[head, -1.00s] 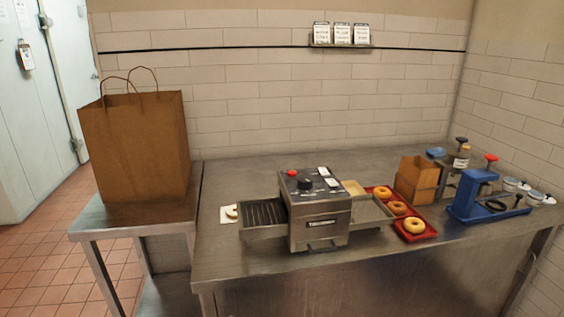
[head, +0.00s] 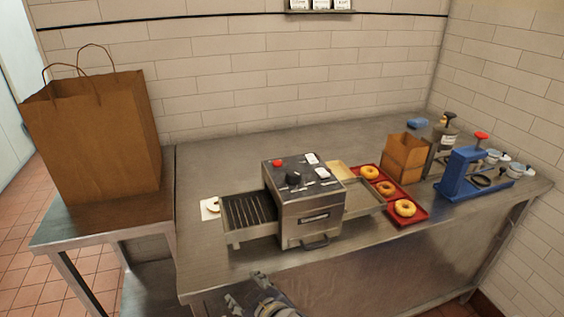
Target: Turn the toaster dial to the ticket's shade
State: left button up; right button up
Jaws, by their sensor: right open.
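The toaster (head: 303,213) is a steel box on the counter, with a dark knob (head: 293,178) on its sloped top, taken as the dial. The marks around the knob are too small to read. White tickets (head: 320,4) hang on the wall at the top edge, partly cut off and unreadable. My right gripper (head: 246,290) is at the bottom of the head view, in front of the counter's front edge. It is open and empty, below and apart from the toaster. My left gripper is out of view.
A red tray (head: 424,214) with bagels lies right of the toaster. Beyond it stand a small brown carton (head: 403,158) and a blue press (head: 462,172). A large paper bag (head: 95,140) stands on the left side table. The counter's front left is clear.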

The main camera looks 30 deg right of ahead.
jog(key=w+a+r+n+t+y, duration=0.45)
jog(key=w+a+r, duration=0.25)
jog(key=r, duration=0.3)
jog(key=w+a+r+n+t+y, duration=0.35)
jog(key=w+a+r+n, duration=0.25)
jog(key=r, duration=0.4)
jog(key=a+r+n+g+y, duration=0.4)
jog(key=a+r+n+y, duration=0.1)
jog(key=a+n+y, duration=0.25)
jog(key=n+g+h, duration=1.2)
jog(key=g+h, duration=0.3)
jog(key=h, duration=0.1)
send_near(293, 172)
jog(key=f+p, duration=0.1)
jog(key=f, duration=0.7)
jog(key=shift+d+f+p, duration=0.2)
jog(key=shift+f+p, duration=0.15)
jog(key=shift+f, duration=0.05)
